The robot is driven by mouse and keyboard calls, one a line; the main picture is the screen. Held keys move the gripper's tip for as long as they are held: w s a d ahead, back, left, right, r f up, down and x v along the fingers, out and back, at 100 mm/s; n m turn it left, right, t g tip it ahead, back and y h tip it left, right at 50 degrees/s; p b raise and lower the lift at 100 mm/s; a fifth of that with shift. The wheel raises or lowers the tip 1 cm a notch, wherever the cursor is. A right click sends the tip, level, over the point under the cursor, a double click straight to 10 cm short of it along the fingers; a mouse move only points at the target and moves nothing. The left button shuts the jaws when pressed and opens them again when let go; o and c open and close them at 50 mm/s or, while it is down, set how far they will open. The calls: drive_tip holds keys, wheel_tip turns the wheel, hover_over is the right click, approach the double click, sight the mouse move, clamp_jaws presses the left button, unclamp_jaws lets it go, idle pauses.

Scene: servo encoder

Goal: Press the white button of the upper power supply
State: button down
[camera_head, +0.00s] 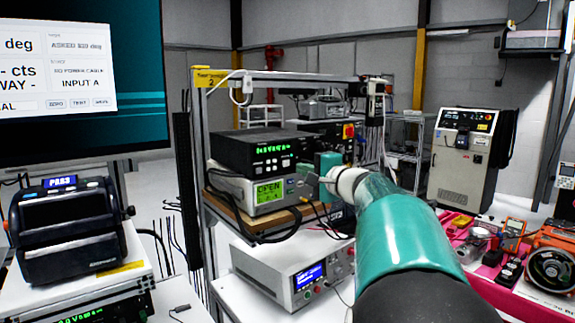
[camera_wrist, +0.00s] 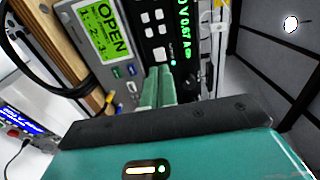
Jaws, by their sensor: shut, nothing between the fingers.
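The upper power supply (camera_head: 262,150) is a black box with green digits, on top of a grey instrument. In the wrist view its front (camera_wrist: 178,38) stands on its side, with several pale buttons, one a white button (camera_wrist: 160,54) near the fingertips. A small green light (camera_wrist: 173,63) is beside it. My gripper (camera_wrist: 158,72) is shut and empty, its two pale green fingers together and pointing at the panel between the two instruments. I cannot tell whether the tips touch the panel.
The grey instrument (camera_head: 265,193) shows OPEN on a green screen and sits on a wooden shelf (camera_head: 240,222). A white power supply (camera_head: 290,272) with a blue display stands below. Black cables (camera_head: 270,238) hang in front of the shelf. Metal frame posts (camera_head: 202,130) stand left.

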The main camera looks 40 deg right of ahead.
drive_tip(key=s, duration=0.4)
drive_tip(key=shift+s+a, duration=0.25)
drive_tip(key=shift+s, duration=0.1)
idle(0.8)
